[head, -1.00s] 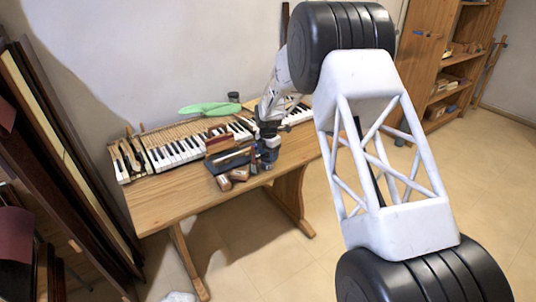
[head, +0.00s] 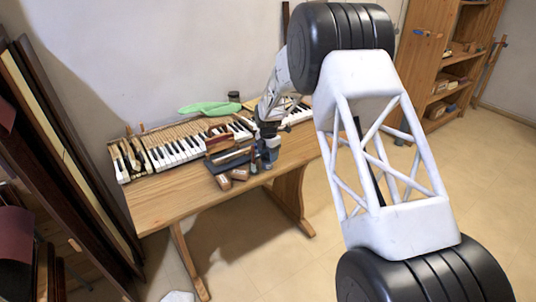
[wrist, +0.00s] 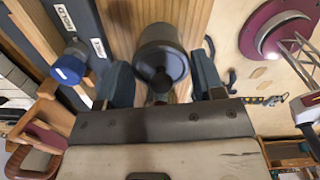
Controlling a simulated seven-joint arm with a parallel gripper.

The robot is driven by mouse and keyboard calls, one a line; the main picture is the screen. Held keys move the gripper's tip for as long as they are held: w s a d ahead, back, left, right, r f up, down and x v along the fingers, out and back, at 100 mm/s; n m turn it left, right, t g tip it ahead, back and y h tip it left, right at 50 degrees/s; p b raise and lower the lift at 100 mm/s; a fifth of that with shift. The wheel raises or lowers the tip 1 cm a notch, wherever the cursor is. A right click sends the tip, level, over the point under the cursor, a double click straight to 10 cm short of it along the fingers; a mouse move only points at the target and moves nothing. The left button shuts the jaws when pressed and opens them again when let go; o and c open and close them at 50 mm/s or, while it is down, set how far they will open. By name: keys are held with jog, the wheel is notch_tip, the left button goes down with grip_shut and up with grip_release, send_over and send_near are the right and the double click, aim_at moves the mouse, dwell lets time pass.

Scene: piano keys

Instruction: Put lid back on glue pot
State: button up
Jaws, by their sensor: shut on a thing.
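My gripper (wrist: 160,82) points down at the bench, with its two dark fingers on either side of a round dark lid (wrist: 163,66) with a small knob. It is shut on the lid. A grey cylindrical body, which looks like the glue pot (wrist: 160,36), shows just beyond the lid. I cannot tell whether the lid is seated on it or just above it. In the head view my gripper (head: 268,143) is small, over the front of the bench, and the lid cannot be made out clearly there.
A blue-capped bottle (wrist: 69,68) stands close to the left finger, beside dark labelled strips. Wooden blocks (head: 239,174) lie at the bench's front edge. Piano keys (head: 175,153) and a green piece (head: 208,108) lie behind. The bench's left front (head: 170,196) is clear.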

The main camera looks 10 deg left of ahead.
jog(key=o, duration=1)
jog(key=shift+c, duration=0.2)
jog(key=shift+o, duration=0.8)
jog(key=shift+r, duration=0.15)
jog(key=shift+r, duration=3.4)
jog(key=shift+c, duration=0.5)
grip_shut()
jog(key=shift+f, duration=2.55)
